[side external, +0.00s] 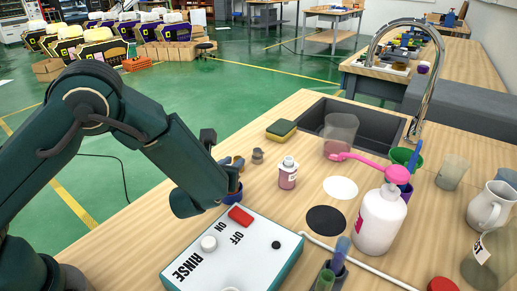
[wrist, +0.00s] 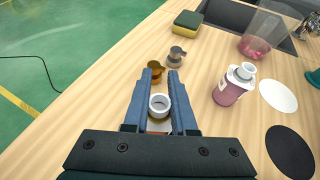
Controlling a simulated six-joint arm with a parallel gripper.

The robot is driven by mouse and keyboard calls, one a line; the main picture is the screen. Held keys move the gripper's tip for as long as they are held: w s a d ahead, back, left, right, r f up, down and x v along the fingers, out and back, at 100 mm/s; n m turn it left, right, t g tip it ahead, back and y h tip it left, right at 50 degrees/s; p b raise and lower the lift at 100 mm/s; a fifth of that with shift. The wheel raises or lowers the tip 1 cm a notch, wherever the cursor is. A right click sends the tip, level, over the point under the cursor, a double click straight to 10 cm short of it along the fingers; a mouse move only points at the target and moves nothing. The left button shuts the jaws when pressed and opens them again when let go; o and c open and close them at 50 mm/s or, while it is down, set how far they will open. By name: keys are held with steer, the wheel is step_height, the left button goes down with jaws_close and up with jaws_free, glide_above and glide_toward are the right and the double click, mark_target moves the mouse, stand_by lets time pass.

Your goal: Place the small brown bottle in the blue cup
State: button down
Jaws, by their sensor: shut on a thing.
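My gripper (side external: 233,190) reaches past the far side of the white control box. In the wrist view, the gripper (wrist: 160,80) is closed around a small bottle (wrist: 159,104) with a pale round neck, seen from above. I take it for the small brown bottle; its body is mostly hidden, with a little reddish colour below the neck. In the side view the fingers and arm largely hide it. A blue cup (side external: 406,191) stands at the right, partly behind the large white pump bottle. It is well apart from my gripper.
The white control box (side external: 240,250) lies below my gripper. A pink bottle (side external: 287,176), a grey cap-like piece (side external: 258,155) and a gold-brown one (wrist: 156,71) stand nearby. The white pump bottle (side external: 379,222), a green cup (side external: 405,158) and a clear beaker (side external: 341,128) are farther right.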

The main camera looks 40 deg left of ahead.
steer(key=shift+f, duration=0.15)
steer(key=c, duration=0.7)
jaws_free()
steer(key=shift+c, duration=0.2)
